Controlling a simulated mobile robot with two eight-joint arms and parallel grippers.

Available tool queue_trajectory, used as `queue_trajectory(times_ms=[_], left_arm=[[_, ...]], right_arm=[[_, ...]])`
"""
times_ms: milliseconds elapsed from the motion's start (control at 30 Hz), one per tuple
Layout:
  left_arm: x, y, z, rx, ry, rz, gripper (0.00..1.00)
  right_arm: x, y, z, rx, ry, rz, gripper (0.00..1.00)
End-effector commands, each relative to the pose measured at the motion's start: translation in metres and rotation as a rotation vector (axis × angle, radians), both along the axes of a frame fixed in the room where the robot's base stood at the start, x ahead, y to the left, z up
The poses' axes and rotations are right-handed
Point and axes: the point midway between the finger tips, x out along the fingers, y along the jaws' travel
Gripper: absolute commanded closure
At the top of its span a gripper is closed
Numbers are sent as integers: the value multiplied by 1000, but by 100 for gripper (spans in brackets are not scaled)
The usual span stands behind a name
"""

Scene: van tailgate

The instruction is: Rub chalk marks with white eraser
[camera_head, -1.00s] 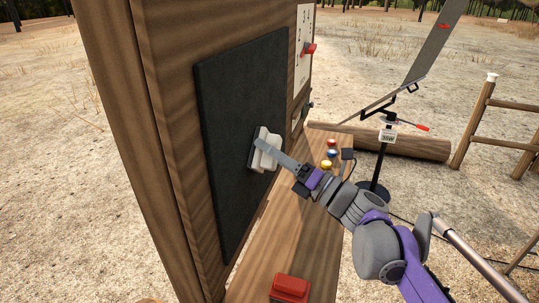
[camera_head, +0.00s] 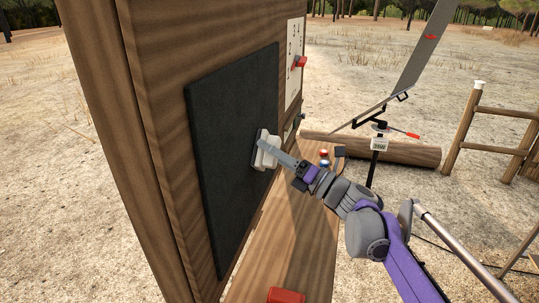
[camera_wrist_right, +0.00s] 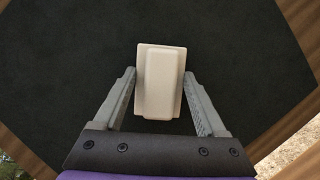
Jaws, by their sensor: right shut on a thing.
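The white eraser (camera_head: 266,161) is against the dark board (camera_head: 225,130), near its right edge at mid height. My right gripper (camera_head: 268,147) is shut on the eraser. In the right wrist view, the eraser (camera_wrist_right: 162,80) sits between the two grey fingers, with the dark board (camera_wrist_right: 60,60) behind it. I cannot see whether the eraser's hidden face touches the board. No chalk marks show on the visible part of the board. The area behind the eraser is hidden. My left gripper is not in view.
The board is fixed on a wooden panel (camera_head: 110,90). A wooden shelf (camera_head: 285,245) runs below it, with a red block (camera_head: 286,295) at the near end.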

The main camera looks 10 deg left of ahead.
Motion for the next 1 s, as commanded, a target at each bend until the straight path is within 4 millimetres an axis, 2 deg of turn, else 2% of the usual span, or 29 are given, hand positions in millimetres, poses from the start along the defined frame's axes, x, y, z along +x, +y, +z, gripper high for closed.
queue_trajectory(times_ms=[400,667,1000], left_arm=[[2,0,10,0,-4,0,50],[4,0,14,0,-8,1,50],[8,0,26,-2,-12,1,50]], right_arm=[[30,0,1,0,0,0,71],[39,-1,1,-1,0,1,71],[65,-3,2,0,0,1,71]])
